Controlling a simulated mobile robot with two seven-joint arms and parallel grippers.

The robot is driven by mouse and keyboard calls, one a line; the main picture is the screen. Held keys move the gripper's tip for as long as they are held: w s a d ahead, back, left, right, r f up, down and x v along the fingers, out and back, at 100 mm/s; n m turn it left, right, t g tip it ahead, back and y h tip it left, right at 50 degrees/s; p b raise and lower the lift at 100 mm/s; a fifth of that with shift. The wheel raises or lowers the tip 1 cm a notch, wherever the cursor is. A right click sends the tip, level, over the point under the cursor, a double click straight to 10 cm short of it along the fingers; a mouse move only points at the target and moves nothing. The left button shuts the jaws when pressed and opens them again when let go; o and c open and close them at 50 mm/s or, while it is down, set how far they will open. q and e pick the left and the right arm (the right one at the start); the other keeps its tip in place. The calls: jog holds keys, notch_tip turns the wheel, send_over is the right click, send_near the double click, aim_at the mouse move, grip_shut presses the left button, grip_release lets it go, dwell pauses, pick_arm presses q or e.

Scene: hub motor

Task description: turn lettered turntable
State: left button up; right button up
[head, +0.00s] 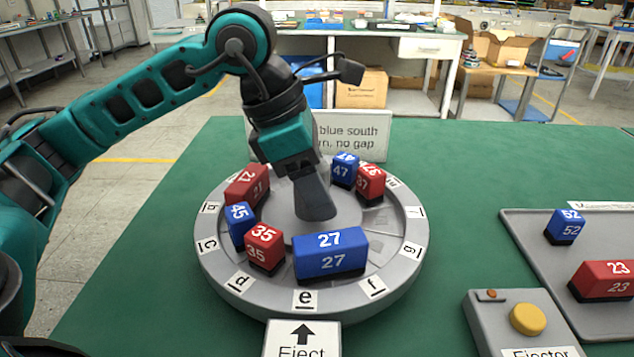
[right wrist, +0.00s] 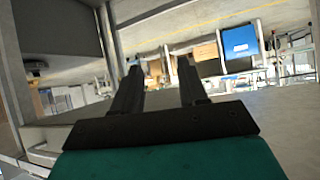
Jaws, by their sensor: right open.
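The grey round turntable (head: 215,262) stands on the green table, with letter labels around its rim; "e" faces the front. On it sit a red block 21 (head: 247,186), blue 45 (head: 240,226), red 35 (head: 264,247), a large blue 27 (head: 330,254), blue 47 (head: 344,170) and red 37 (head: 371,183). My left gripper (head: 315,212) points down at the turntable's middle, behind block 27; its fingertips show as one dark shape, so its opening is unclear. My right gripper (right wrist: 160,82) shows only in the right wrist view, open and empty, facing the room.
A grey tray (head: 522,238) at the right holds blue block 52 (head: 566,227) and red block 23 (head: 603,281). An ejector box with a yellow button (head: 528,319) and an "Eject" arrow sign (head: 302,338) stand in front. A partly hidden text sign (head: 352,132) stands behind the turntable.

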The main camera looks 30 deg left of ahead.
pick_arm(q)
jog(key=o, duration=0.3)
jog(key=shift+a+r, duration=0.15)
jog(key=shift+r, duration=0.2)
jog(key=p+v, duration=0.3)
jog(key=v, duration=0.9)
jog(key=shift+p, duration=0.4)
pick_arm(e)
jog(key=shift+s+d+r, duration=0.1)
jog(key=shift+d+r, duration=0.2)
jog(key=shift+r, duration=0.2)
jog(key=shift+s+d+r, duration=0.1)
jog(key=shift+d+r, duration=0.15)
jog(key=shift+r, duration=0.25)
pick_arm(q)
jog(key=shift+r, duration=0.1)
pick_arm(e)
jog(key=shift+a, duration=0.1)
pick_arm(q)
jog(key=shift+s, duration=0.15)
pick_arm(e)
jog(key=shift+s, duration=0.1)
